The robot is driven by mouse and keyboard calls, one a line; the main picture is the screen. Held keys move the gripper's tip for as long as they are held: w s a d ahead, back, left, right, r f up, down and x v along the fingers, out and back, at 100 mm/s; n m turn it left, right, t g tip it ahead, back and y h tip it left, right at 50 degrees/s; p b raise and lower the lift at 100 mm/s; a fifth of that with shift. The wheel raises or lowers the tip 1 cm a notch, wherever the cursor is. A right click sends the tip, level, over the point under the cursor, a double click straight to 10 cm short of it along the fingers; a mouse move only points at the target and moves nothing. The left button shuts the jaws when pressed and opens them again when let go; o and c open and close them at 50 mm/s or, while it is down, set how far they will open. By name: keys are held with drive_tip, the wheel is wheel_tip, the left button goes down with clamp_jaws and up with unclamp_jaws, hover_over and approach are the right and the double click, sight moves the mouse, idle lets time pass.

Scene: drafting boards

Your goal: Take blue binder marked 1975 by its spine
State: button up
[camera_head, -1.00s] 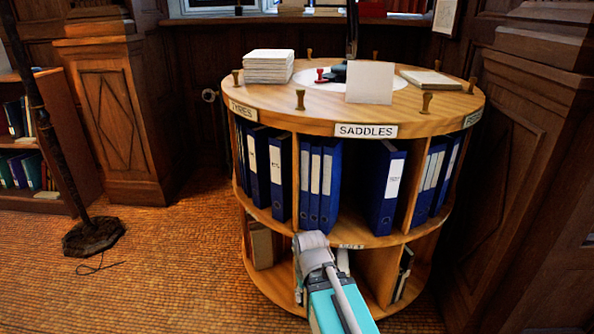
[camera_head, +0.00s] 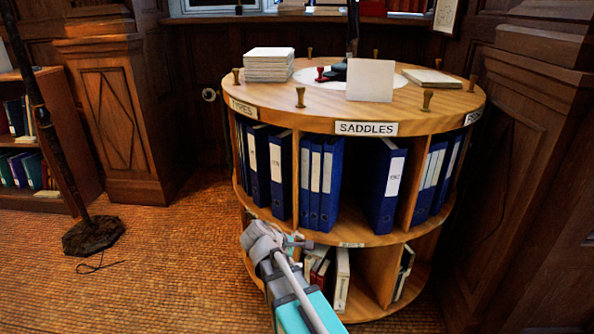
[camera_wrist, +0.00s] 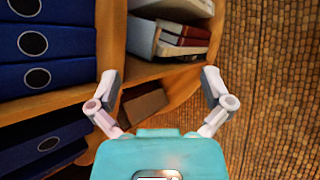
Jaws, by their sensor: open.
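Blue binders with white spine labels stand upright on the upper shelf of the round wooden stand (camera_head: 350,237). In the head view a group of blue binders (camera_head: 320,185) stands left in the SADDLES bay, and one leaning blue binder (camera_head: 383,188) stands at its right. The label years are too small to read, so I cannot tell which is 1975. My gripper (camera_head: 280,238) is in front of the stand near the upper shelf's edge, left of centre. In the wrist view my gripper (camera_wrist: 160,90) is open and empty, with blue binders (camera_wrist: 38,50) to its left.
Books (camera_head: 341,280) stand on the lower shelf. The stand's top holds a paper stack (camera_head: 268,65), a blank card (camera_head: 370,82) and several small wooden stamps. Upright dividers separate the bays. A dark pole stand (camera_head: 93,236) is at left. The floor in front is clear.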

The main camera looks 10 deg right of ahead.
drive_tip(key=w+a+r+n+t+h, duration=0.3)
drive_tip(key=w+a+r+n, duration=0.1)
drive_tip(key=w+r+n, duration=0.15)
drive_tip(key=n+t+h, duration=0.2)
drive_tip(key=n+t, duration=0.3)
drive_tip(key=n, duration=0.4)
approach(276, 189)
drive_tip(key=shift+w+m, duration=0.1)
drive_tip(key=shift+m, duration=0.15)
drive_tip(key=shift+x, duration=4.3)
drive_tip(key=shift+d, duration=0.15)
drive_tip(key=shift+b+x, duration=0.35)
drive_tip(key=shift+x, duration=2.15)
drive_tip(key=shift+d, duration=0.1)
